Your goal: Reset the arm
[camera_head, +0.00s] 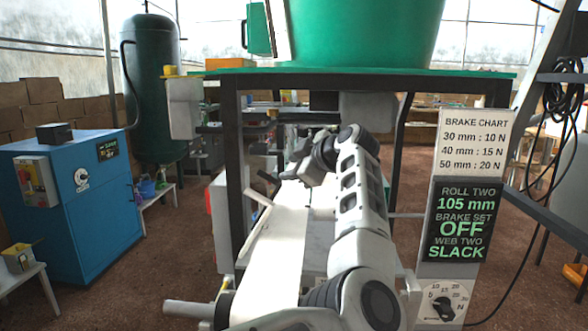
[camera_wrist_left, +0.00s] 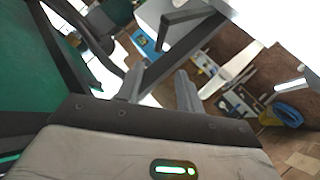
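My left arm (camera_head: 358,200) reaches up and forward from the bottom of the head view, bent at the wrist. My left gripper (camera_head: 268,182) is at its far end, turned to the left above a pale strip (camera_head: 272,255) under the machine frame. In the left wrist view, the two grey fingers of the left gripper (camera_wrist_left: 158,88) stand apart with nothing visible between them. My right gripper is in neither view.
A dark machine frame (camera_head: 232,150) carries a big green tub (camera_head: 365,35). A display (camera_head: 460,222) reads roll two 105 mm, brake set OFF, web two SLACK, above a dial (camera_head: 442,302).

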